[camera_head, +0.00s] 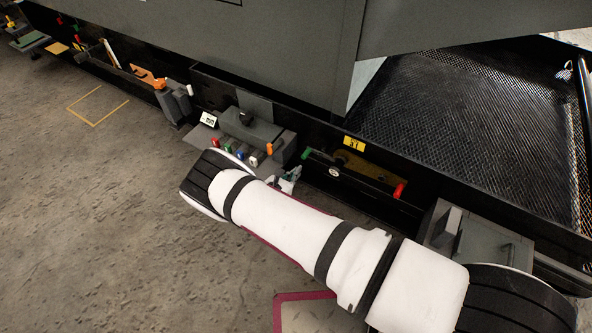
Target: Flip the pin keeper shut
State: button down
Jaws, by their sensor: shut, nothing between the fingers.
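My gripper (288,180) shows only in part, small and grey, behind the white casing of my own arm. It is shut and I see nothing held in it. It appears just left of a black bar (350,177) with a green end (306,153) and a red end (398,190), and just below a grey block with coloured knobs (250,140). Whether it touches either cannot be told. I cannot single out the pin keeper for certain; it is too small to tell, or my arm hides it.
A long black rail with a yellow label (354,143) runs along the large grey enclosure (200,45). A grey box (478,245) stands at the right. A grey and orange fixture (172,100) stands at the left.

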jog(key=p+v, duration=0.3)
jog(key=v, duration=0.6)
jog(key=shift+s+d+r, duration=0.15)
jog(key=shift+s+r, duration=0.05)
